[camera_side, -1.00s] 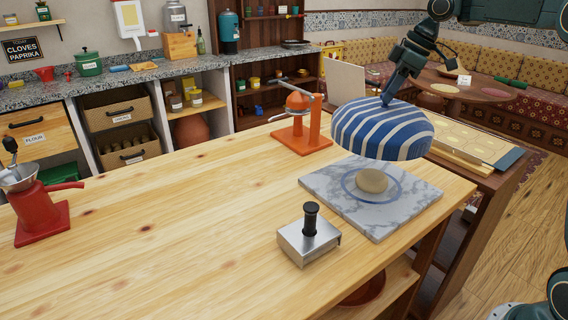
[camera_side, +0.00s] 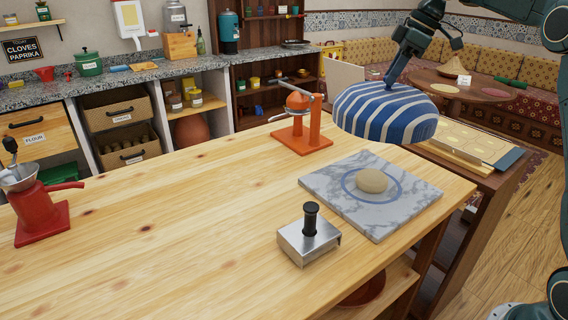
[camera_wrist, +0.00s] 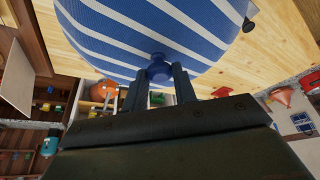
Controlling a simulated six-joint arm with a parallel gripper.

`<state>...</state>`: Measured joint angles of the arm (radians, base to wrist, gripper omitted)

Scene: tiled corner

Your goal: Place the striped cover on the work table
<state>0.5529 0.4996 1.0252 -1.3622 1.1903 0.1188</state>
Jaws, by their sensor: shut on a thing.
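The striped cover (camera_side: 384,114) is a blue and white dome. In the side view it hangs in the air above the far edge of the marble slab, tilted. My gripper (camera_side: 389,84) is shut on the cover's top knob. In the wrist view the blue knob (camera_wrist: 161,68) sits between the fingertips (camera_wrist: 160,75), with the striped dome (camera_wrist: 150,30) beyond. The wooden work table (camera_side: 150,230) lies below. On it is the marble slab (camera_side: 325,188) with a blue ring, and a pale round dough ball (camera_side: 372,181) rests inside the ring, uncovered.
A metal block with a black knob (camera_side: 309,236) stands before the slab. An orange press (camera_side: 301,125) stands behind it, near the cover. A red grinder (camera_side: 42,205) is at far left. The table's left middle is clear. A side table with a board (camera_side: 465,145) is at right.

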